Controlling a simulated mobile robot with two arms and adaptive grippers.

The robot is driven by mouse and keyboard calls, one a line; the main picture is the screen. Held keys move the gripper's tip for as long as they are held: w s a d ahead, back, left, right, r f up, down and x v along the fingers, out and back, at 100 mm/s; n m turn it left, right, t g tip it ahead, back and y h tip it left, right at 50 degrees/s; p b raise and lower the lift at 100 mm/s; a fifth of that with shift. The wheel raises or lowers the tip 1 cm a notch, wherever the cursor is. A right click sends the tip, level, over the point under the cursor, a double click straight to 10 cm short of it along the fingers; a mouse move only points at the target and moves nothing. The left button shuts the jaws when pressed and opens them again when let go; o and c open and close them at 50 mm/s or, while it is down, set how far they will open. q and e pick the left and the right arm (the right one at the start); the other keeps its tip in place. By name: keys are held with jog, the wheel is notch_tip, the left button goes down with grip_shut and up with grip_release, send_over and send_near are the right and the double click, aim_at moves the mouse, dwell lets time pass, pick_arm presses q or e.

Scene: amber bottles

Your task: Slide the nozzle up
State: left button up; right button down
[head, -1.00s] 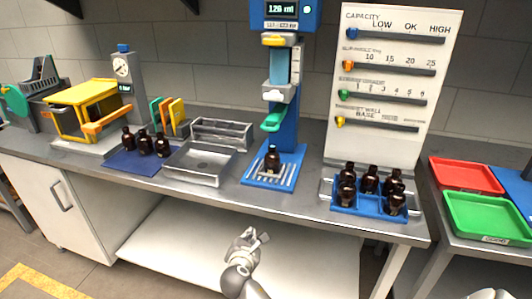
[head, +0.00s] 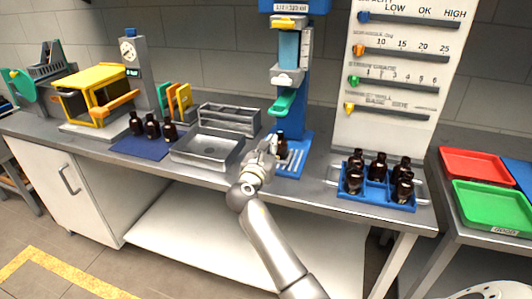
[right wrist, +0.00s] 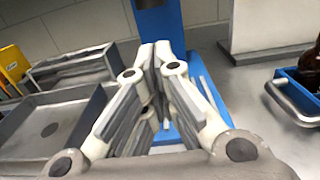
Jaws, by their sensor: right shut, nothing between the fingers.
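The blue filling station stands at the back middle of the bench, with a grey block (head: 288,76) on its column and a green nozzle piece (head: 283,103) below it. An amber bottle (head: 282,150) stands under the nozzle on the slatted blue base, partly covered by my right gripper. My right gripper (head: 268,143) is shut and empty, just left of the bottle and below the nozzle. In the right wrist view its fingers (right wrist: 155,55) meet in front of the blue base; the nozzle and bottle do not show there. My left gripper is not in view.
A grey tray (head: 182,154) lies left of the station, with a grey rack (head: 228,119) behind. A blue crate (head: 372,205) of several amber bottles stands right, below the slider panel (head: 400,60). More bottles stand on a dark blue mat (head: 125,148) at left.

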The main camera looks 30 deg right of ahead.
aim_at(284, 105)
jog(key=r, duration=0.1)
jog(key=w+d+r+p, duration=0.1)
jog(key=w+d+r, duration=0.1)
jog(key=r, duration=0.1)
jog(key=shift+d+p, duration=0.1)
jog(key=shift+p, duration=0.25)
notch_tip(284, 105, up, 2)
jog(key=p, duration=0.3)
jog(key=shift+r, duration=0.25)
